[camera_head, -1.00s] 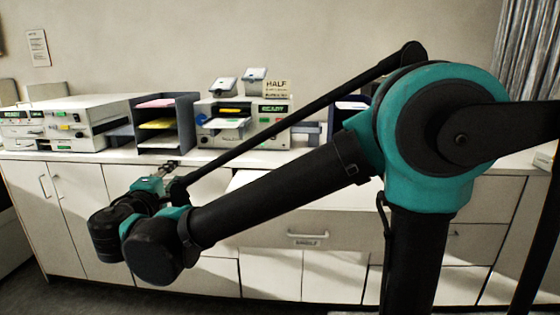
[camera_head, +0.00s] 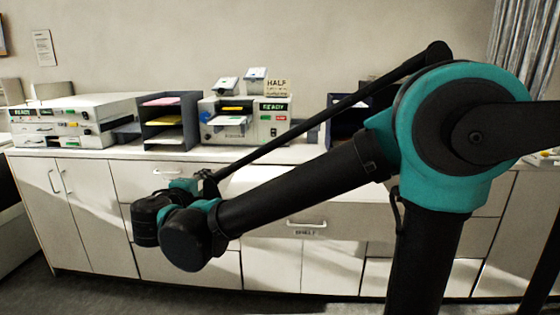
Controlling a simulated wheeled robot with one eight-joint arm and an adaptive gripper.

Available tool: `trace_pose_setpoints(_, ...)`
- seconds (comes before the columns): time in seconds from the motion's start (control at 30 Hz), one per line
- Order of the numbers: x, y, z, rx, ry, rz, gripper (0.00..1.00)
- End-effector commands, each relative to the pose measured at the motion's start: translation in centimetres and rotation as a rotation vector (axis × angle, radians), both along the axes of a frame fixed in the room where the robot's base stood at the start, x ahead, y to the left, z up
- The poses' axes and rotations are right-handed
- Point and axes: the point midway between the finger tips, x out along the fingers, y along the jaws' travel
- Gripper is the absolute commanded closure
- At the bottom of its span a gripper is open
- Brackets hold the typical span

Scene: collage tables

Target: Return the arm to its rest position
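My arm (camera_head: 300,190) reaches from the right side of the head view down to the left, in front of the white cabinets. Its wrist (camera_head: 187,238) hangs low at the lower left, apart from the counter top. A small teal part shows just above the wrist, at the far end of my arm. My gripper's fingers cannot be made out behind the wrist, so I cannot see whether they are open or shut or hold anything.
White cabinets (camera_head: 85,215) stand behind my arm, with a counter on top. On it are a white machine (camera_head: 75,120) at the left, a dark tray rack (camera_head: 165,122), a second machine marked READY (camera_head: 245,122) and another dark rack (camera_head: 347,125). Floor shows at the lower left.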

Motion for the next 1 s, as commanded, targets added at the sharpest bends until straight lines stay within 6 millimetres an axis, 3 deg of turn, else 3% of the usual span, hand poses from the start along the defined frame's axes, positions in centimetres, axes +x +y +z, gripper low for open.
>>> trace_pose_setpoints(0.27, 3.6, -9.2, -5.3, 0.081, 0.168, -0.147, 0.71)
trace_pose_setpoints(0.47, 4.4, -19.3, -11.5, 0.221, 0.350, -0.316, 0.71)
trace_pose_setpoints(0.7, 1.9, -29.2, -18.4, 0.451, 0.535, -0.512, 0.71)
trace_pose_setpoints(0.8, 0.0, -32.4, -21.0, 0.564, 0.597, -0.587, 0.71)
trace_pose_setpoints(1.0, -4.4, -36.8, -25.4, 0.817, 0.688, -0.724, 0.71)
